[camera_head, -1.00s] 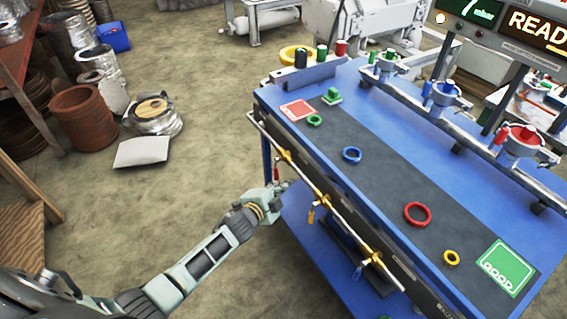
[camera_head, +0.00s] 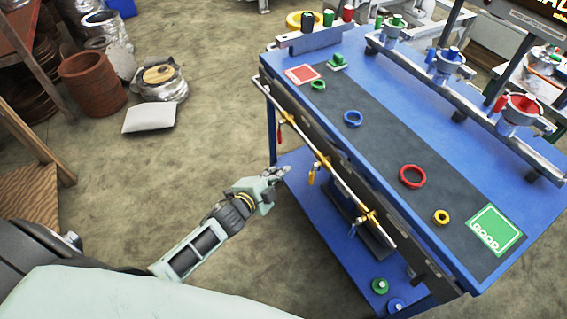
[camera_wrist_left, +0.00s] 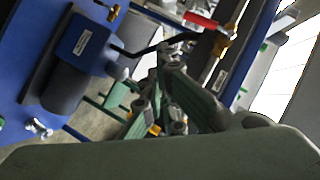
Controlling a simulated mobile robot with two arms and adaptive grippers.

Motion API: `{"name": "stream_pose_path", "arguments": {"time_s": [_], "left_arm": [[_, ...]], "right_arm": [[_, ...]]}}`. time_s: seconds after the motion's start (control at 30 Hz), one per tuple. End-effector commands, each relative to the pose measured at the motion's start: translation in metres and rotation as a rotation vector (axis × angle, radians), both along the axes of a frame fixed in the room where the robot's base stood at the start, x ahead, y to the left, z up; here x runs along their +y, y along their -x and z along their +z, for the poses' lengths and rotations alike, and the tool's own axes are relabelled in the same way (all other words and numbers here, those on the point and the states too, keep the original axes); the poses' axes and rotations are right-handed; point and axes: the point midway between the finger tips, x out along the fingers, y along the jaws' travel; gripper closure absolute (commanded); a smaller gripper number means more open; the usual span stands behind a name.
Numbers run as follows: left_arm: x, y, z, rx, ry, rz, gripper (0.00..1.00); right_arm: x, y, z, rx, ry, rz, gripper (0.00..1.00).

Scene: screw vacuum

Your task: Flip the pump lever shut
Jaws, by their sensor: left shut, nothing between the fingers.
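A rail with brass valves (camera_head: 318,160) runs along the near side of the blue cart (camera_head: 400,80). A red lever (camera_head: 279,134), a yellow lever (camera_head: 311,178) and a blue lever (camera_head: 353,229) hang down from it. Which one is the pump lever I cannot tell. My left gripper (camera_head: 285,172) is shut and empty, below the red lever and left of the yellow one, apart from the red lever. In the left wrist view the gripper (camera_wrist_left: 168,95) is in the middle, and the red lever (camera_wrist_left: 200,20) is beyond it. My right gripper is out of view.
A blue pump box (camera_wrist_left: 85,45) with a dark cylinder stands on the cart's lower shelf (camera_head: 300,205). Colored rings, including a red ring (camera_head: 413,176), lie on the cart top. Open floor is left of the cart.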

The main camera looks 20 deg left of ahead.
Motion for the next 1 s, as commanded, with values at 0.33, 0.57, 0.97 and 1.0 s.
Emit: {"name": "stream_pose_path", "arguments": {"time_s": [0.33, 0.57, 0.97, 1.0], "left_arm": [[0.002, 0.023, 0.002, -0.002, -0.001, 0.0, 1.0], [0.002, 0.023, 0.002, -0.001, -0.001, -0.001, 1.0], [0.007, 0.033, -0.025, 0.06, 0.029, 0.03, 1.0], [0.01, 0.041, -0.042, 0.098, 0.047, 0.049, 1.0]], "right_arm": [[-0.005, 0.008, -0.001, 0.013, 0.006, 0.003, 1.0], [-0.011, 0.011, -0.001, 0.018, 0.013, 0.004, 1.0], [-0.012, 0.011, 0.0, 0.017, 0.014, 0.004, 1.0], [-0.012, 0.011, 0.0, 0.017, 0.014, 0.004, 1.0]]}}
